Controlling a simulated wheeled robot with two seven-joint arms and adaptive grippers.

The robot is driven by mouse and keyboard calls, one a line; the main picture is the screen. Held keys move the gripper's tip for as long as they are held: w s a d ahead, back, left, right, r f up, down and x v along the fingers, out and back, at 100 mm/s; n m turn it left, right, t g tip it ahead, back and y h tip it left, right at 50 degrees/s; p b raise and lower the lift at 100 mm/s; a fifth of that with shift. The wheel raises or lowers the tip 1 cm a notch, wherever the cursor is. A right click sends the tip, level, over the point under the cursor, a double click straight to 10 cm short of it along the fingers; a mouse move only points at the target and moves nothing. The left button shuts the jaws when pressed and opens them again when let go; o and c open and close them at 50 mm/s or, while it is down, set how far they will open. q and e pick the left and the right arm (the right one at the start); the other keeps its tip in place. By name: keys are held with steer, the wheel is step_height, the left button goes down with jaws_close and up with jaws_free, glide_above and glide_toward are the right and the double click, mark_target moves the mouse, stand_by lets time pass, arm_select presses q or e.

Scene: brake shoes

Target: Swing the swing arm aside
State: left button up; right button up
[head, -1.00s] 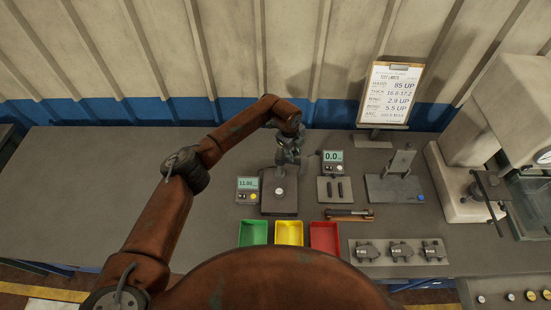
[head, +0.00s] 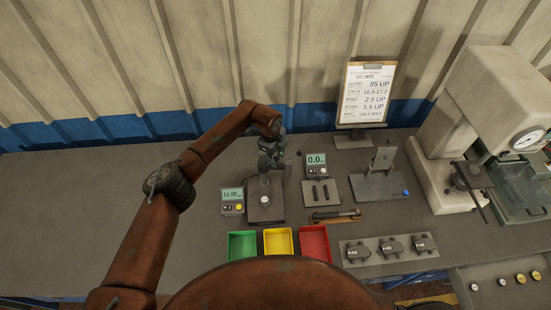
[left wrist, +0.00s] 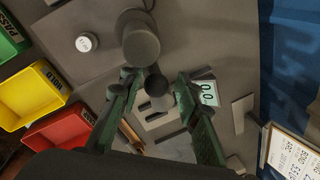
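My left gripper (head: 270,158) reaches down over the dark gauge stand (head: 265,210), which has a pale round button on its plate. In the left wrist view the two green fingers (left wrist: 157,80) are apart. A small dark round knob (left wrist: 156,85) shows between them; I cannot tell whether either finger touches it. A thick dark cylinder (left wrist: 141,40) stands just beyond the fingertips, above the plate (left wrist: 105,58). The knob and cylinder look like parts of the stand's swing arm, but its pivot and outline are hidden by the gripper. My right gripper is not in view.
Green (head: 242,246), yellow (head: 278,242) and red (head: 314,243) bins stand in front. Gauge displays (head: 232,194) and (head: 316,159) flank the stand. A hammer-like tool (head: 336,215), brake shoes (head: 391,246) and a press (head: 475,130) are to the right. The table's left is clear.

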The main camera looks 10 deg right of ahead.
arm_select(q)
steer(key=shift+o, duration=0.4)
steer(key=shift+s+f, duration=0.1)
step_height(320, 180, up, 12)
steer(key=s+a, duration=0.1)
steer(key=shift+s+a, duration=0.3)
steer(key=shift+s, duration=0.05)
